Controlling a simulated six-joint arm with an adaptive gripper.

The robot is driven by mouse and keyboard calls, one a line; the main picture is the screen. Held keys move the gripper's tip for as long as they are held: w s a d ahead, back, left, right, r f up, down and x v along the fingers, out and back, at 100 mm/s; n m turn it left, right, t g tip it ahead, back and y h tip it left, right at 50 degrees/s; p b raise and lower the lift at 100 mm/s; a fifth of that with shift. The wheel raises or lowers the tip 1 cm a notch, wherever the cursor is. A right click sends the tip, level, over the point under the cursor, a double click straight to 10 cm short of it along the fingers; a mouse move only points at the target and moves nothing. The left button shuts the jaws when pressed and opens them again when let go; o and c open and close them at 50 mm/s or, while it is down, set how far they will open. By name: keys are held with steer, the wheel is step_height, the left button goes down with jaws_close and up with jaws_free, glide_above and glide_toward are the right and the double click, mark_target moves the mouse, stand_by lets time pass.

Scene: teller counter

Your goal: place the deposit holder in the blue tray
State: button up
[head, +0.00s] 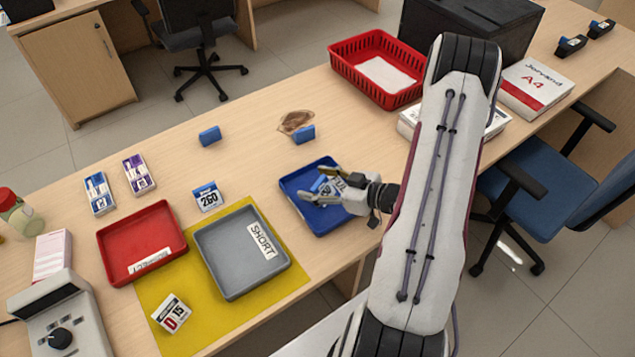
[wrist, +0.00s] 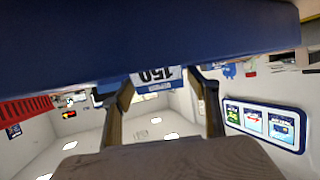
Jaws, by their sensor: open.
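The blue tray (head: 319,226) sits right of the grey tray on the counter. My gripper (head: 315,184) is over it, fingers pointing left and open. A small holder with a blue and white face (head: 338,186) shows at the fingers, inside the tray's outline, partly hidden by them. In the wrist view a white and blue face reading 150 (wrist: 155,76), upside down, lies between the two separated fingertips (wrist: 160,88). I cannot tell whether it touches the tray floor or a finger. No label readable here names the deposit holder. A wide blue surface fills the wrist view's top.
A grey tray marked SHORT (head: 203,233) stands on a yellow mat (head: 160,297), beside a red tray (head: 103,255). A holder reading 260 (head: 208,197) and two blue holders (head: 209,136) (head: 304,134) stand nearby. A red basket (head: 340,70) is behind.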

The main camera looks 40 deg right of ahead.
steer(key=shift+r, duration=0.2)
steer(key=shift+v, duration=5.95)
steer(key=shift+d+f, duration=0.1)
